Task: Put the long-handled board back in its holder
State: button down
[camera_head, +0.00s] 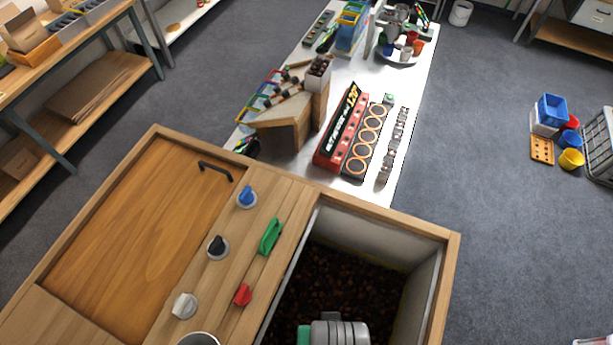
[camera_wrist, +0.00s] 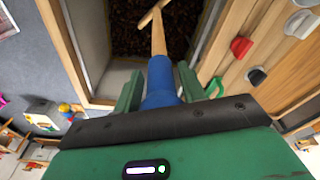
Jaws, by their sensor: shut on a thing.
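In the wrist view my green gripper (camera_wrist: 160,82) is shut on the blue grip of the long-handled board (camera_wrist: 158,42). Its pale wooden shaft points away from the gripper, to a small crosspiece at the top edge, in front of the dark chestnuts. The end of the board is partly cut off by the frame. In the head view only a grey and green part of my arm shows at the bottom edge, over the chestnut bin (camera_head: 432,300); the board is hidden there. I cannot make out which thing is the holder.
Left of the bin, the wooden counter carries blue (camera_head: 247,197), black (camera_head: 217,246) and white (camera_head: 184,305) knobs, a green handle (camera_head: 270,237) and a red knob (camera_head: 243,294). A round cup (camera_head: 198,340) is cut off below. A cluttered white table (camera_head: 352,187) stands behind.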

jog(key=w+d+b, duration=0.1)
jog(key=w+d, duration=0.3)
jog(key=w, duration=0.6)
jog(key=w+d+b, duration=0.2)
jog(key=w+d, duration=0.2)
jog(key=w, duration=0.6)
jog(key=w+d+b, duration=0.2)
jog(key=w+d, duration=0.3)
jog(key=w, duration=0.6)
dwell(0.9)
jog(key=shift+r, duration=0.1)
